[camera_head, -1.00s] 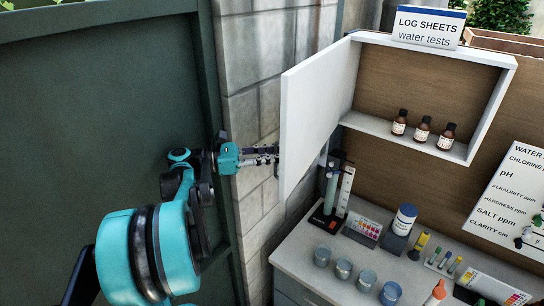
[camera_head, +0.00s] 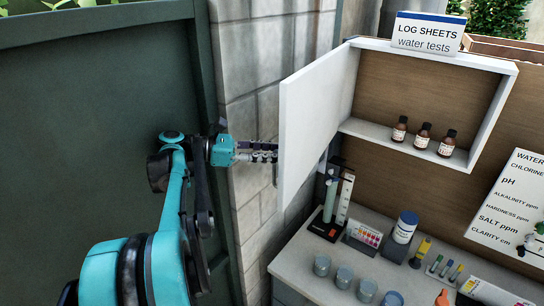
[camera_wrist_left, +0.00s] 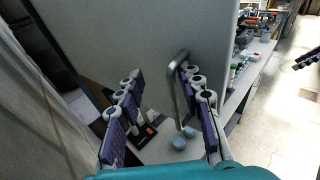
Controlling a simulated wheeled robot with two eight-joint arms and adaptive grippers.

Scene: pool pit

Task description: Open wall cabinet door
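The white wall cabinet (camera_head: 487,118) hangs on the brown board, and its inside shows. Its door (camera_head: 309,125) is hinged at the left and stands swung well out. A metal bar handle (camera_wrist_left: 178,88) is on the door's outer face in the left wrist view. My left gripper (camera_head: 262,152) is on the outer side of the door, by its free edge. In the left wrist view its fingers (camera_wrist_left: 165,110) are spread, with the handle between them, close to the right finger. Contact cannot be told. Dark fingers, likely my right gripper (camera_wrist_left: 306,58), show at the right edge.
Several brown bottles (camera_head: 423,136) stand in the cabinet. A log sheets sign (camera_head: 428,34) is on top. The counter (camera_head: 310,266) below holds jars, a test stand (camera_head: 335,200) and a white tub (camera_head: 404,227). A stone wall (camera_head: 250,80) and green panel (camera_head: 100,120) are at the left.

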